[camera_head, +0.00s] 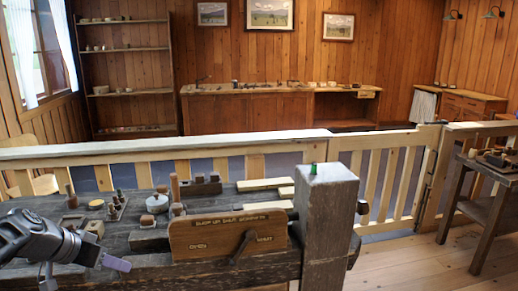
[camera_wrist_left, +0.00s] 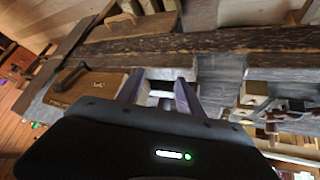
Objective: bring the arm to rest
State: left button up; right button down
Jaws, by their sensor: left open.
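My left arm comes in from the lower left of the head view. Its gripper (camera_head: 116,264) hangs in front of the near left part of the dark workbench (camera_head: 190,271), and one purple-grey finger shows clearly. In the left wrist view the two fingers of the gripper (camera_wrist_left: 158,90) stand apart with nothing between them, and the bench lies beyond them. A small green piece (camera_head: 313,169) stands on the square post (camera_head: 325,215) at the bench's right end. My right gripper is not in view.
A brown board with a lever (camera_head: 205,240) stands at the bench front; it also shows in the left wrist view (camera_wrist_left: 90,88). A round pot (camera_head: 157,203), pegs and blocks crowd the bench top. A pale railing (camera_head: 120,150) runs behind. Open floor (camera_head: 400,265) lies right.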

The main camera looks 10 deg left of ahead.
pick_arm(q)
jog(key=s+d+f+n+g+p, duration=0.1)
jog(key=d+f, duration=0.5)
jog(key=f, duration=0.3)
jog(key=d+f+n+g, duration=0.1)
jog(key=d+f+g, duration=0.1)
jog(key=d+f, duration=0.55)
jog(key=s+d+f+g+p, duration=0.1)
jog(key=d+f, duration=0.3)
jog(key=f, duration=0.6)
jog(key=s+d+f+g, duration=0.1)
jog(key=s+d+f, duration=0.5)
jog(key=s+d, duration=0.3)
jog(key=s+d+f+n+g+h+p, duration=0.1)
jog(key=s+d+f, duration=0.5)
jog(key=s+d, duration=0.4)
jog(key=shift+s+f+g, duration=0.4)
jog(key=shift+s, duration=0.5)
